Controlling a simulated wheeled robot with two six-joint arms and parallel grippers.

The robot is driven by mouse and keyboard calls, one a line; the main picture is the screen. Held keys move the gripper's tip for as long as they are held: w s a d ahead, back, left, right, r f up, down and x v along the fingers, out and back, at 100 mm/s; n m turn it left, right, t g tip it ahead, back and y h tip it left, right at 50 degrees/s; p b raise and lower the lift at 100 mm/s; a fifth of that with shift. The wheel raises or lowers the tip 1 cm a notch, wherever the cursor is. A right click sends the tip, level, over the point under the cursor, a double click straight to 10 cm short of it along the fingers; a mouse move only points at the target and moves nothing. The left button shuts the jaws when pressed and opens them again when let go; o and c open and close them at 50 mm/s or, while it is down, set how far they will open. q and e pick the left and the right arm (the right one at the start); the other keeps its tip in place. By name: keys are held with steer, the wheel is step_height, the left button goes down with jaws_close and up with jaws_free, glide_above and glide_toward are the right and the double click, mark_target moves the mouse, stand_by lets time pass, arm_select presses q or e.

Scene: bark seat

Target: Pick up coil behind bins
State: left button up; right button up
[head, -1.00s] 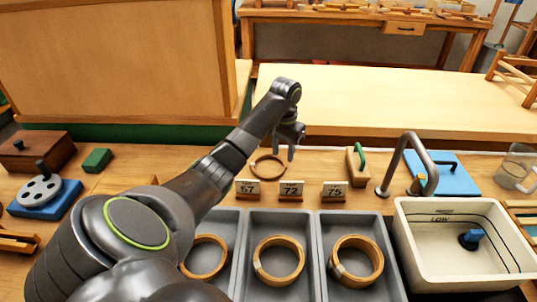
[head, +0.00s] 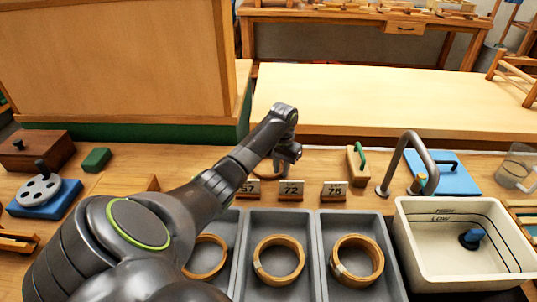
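A thin tan coil (head: 268,178) lies on the wooden counter behind the grey bins, just behind the number cards. My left arm hides part of it in the head view. My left gripper (head: 285,170) points down at the coil's right side, low over the counter. Its two fingers look apart, with nothing seen lifted between them; whether they touch the coil is unclear. Three grey bins hold one coil each: the left bin's coil (head: 207,258), the middle bin's coil (head: 279,261) and the right bin's coil (head: 357,261). My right gripper is not in view.
Number cards, including the 72 card (head: 291,190) and 75 card (head: 334,190), stand between the bins and the rear coil. A green-handled wooden block (head: 354,166), a grey tap (head: 407,150) and a white basin (head: 465,250) are to the right.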

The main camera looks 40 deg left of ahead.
arm_select(q)
jaws_close()
